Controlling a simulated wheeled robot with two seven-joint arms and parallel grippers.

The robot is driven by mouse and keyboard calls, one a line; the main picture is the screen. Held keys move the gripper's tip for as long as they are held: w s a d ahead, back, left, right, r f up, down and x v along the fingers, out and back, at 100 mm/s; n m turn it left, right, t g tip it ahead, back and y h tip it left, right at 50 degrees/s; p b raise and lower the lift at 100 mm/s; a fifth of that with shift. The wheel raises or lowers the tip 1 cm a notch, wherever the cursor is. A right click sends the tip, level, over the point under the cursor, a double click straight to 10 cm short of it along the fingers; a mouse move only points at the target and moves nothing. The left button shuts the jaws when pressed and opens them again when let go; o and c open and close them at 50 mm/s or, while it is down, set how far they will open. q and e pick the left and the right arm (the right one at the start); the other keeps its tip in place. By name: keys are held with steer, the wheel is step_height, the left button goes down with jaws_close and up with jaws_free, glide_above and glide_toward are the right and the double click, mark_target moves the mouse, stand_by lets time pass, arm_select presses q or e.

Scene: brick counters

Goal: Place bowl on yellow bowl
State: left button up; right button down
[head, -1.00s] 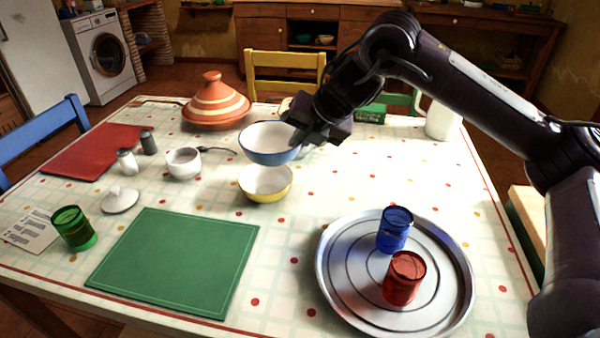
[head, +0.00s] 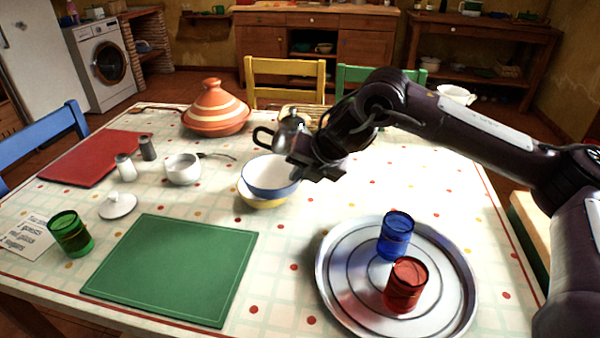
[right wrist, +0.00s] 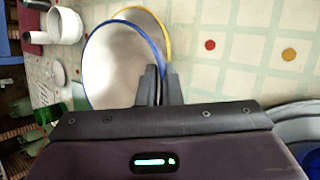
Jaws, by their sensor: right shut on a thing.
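A blue bowl (head: 270,187) with a white inside sits at the yellow bowl (head: 262,203), over its top, in the head view. Only the lower front and left side of the yellow bowl show. My right gripper (head: 302,172) is shut on the blue bowl's right rim. In the right wrist view the gripper's fingers (right wrist: 158,88) pinch the rim of the blue bowl (right wrist: 110,60), and a strip of the yellow bowl's rim (right wrist: 166,32) shows past it. I cannot tell whether the bowls touch. My left gripper is not in view.
A white cup (head: 183,169) and a metal pot (head: 291,135) stand near the bowls. A round tray (head: 345,300) with a blue glass (head: 396,235) and a red glass (head: 405,285) is at the right. A green mat (head: 170,268) lies in front.

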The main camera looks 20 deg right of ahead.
steer(key=c, duration=2)
jaws_free()
steer(key=shift+f, duration=0.1)
steer(key=o, duration=0.4)
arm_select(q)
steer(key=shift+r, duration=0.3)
